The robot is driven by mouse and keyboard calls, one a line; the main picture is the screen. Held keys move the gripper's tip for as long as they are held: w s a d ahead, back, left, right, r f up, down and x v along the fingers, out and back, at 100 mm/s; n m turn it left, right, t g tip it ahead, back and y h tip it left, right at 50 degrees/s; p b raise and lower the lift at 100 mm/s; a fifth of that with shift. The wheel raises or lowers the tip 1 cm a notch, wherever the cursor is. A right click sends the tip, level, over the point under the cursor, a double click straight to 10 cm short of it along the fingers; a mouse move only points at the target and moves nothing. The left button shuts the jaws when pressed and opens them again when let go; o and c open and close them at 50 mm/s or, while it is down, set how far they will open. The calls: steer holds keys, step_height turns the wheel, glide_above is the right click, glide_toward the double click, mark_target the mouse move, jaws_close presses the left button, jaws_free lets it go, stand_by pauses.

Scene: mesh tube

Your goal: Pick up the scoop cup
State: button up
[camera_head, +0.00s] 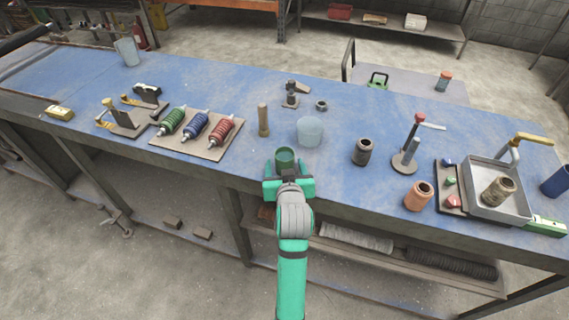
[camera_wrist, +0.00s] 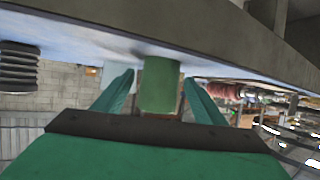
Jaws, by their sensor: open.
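A small green cup (camera_head: 285,157), which looks like the scoop cup, stands upright near the front edge of the blue workbench (camera_head: 330,190). My gripper (camera_head: 288,171) is open just in front of it, low over the bench edge. In the wrist view the green cup (camera_wrist: 161,84) shows between the two green fingers of my gripper (camera_wrist: 159,92), with a gap on each side. That view looks upside down, with the bench at the top. The fingers seem not to touch the cup. The cup's far side is hidden.
A translucent tub (camera_head: 310,131) stands just behind the cup, slightly right. A wooden peg (camera_head: 263,119) is to its left, and a dark jar (camera_head: 362,151) to its right. Coloured ribbed insulators (camera_head: 196,125) lie further left. A metal tray (camera_head: 510,207) is far right.

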steer(key=shift+x, duration=0.95)
steer(key=c, duration=1.2)
steer(key=shift+r, duration=0.15)
